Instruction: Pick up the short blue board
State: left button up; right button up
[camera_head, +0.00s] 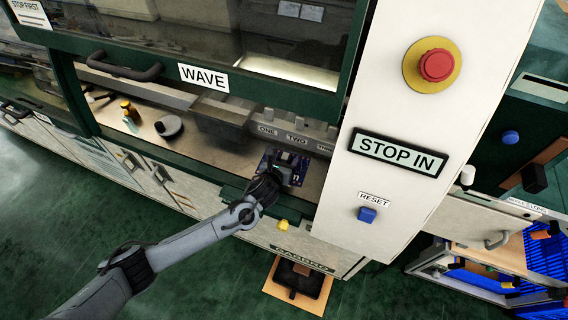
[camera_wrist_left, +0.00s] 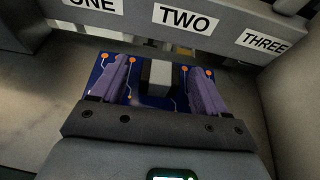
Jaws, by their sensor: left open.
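The short blue board (camera_wrist_left: 142,87) lies below the lane labels ONE, TWO and THREE, under the TWO label. It has orange round pads, pale traces and a grey block (camera_wrist_left: 158,76) standing in its middle. In the head view the board (camera_head: 268,160) shows just beyond my left gripper (camera_head: 286,172). In the left wrist view, my left gripper (camera_wrist_left: 160,85) is open, with one finger on each side of the grey block and over the board. I cannot tell whether the fingers touch it. My right gripper is not in view.
A grey rail with the labels (camera_wrist_left: 185,18) runs just behind the board. A grey metal box (camera_head: 222,118), a yellow-brown bottle (camera_head: 130,110) and a round grey item (camera_head: 168,126) are left along the bench. The white STOP IN panel (camera_head: 420,100) stands close on the right.

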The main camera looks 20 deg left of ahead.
pick_arm(q)
jog(key=shift+c, duration=0.4)
jog(key=c, duration=1.2)
